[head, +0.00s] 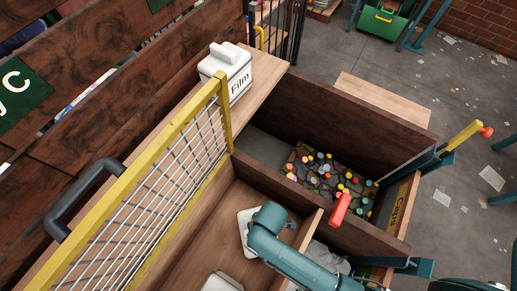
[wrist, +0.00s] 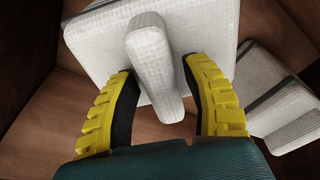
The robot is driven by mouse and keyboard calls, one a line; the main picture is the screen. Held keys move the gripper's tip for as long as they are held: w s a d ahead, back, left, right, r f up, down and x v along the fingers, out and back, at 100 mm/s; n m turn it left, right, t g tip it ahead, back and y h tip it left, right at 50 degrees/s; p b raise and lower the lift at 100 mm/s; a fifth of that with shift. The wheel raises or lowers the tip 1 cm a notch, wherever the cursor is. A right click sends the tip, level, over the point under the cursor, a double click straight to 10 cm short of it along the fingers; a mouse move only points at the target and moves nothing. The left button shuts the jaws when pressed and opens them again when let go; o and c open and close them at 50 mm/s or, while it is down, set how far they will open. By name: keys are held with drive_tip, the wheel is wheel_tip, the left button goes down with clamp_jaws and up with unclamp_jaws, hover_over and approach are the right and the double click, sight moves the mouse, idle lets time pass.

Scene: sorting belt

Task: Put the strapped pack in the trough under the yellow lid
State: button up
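The yellow lid (head: 131,186) is a yellow frame with wire mesh, standing raised along the left side of a wooden compartment (head: 192,247). My gripper (wrist: 158,70) reaches down into that compartment, its fingertips hidden by my arm in the head view. In the wrist view its yellow fingers are apart, one on each side of the raised bar on a white pack (wrist: 103,38), with narrow gaps showing. This pack also shows beside my arm in the head view (head: 244,224). A second white pack (wrist: 271,88) has dark bands; I cannot tell which pack is called strapped.
A white pack marked Film (head: 230,78) stands on the wooden ledge. A bin marked Caps (head: 401,208), holding several coloured caps, adjoins the compartment. A red handle (head: 340,209) sticks up near my arm. Wooden walls enclose the gripper.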

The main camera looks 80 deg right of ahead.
wheel_tip(320, 180, up, 12)
drive_tip(key=s+p, duration=0.1)
drive_tip(key=p, duration=0.1)
drive_tip(key=shift+s+d, duration=0.35)
idle(0.5)
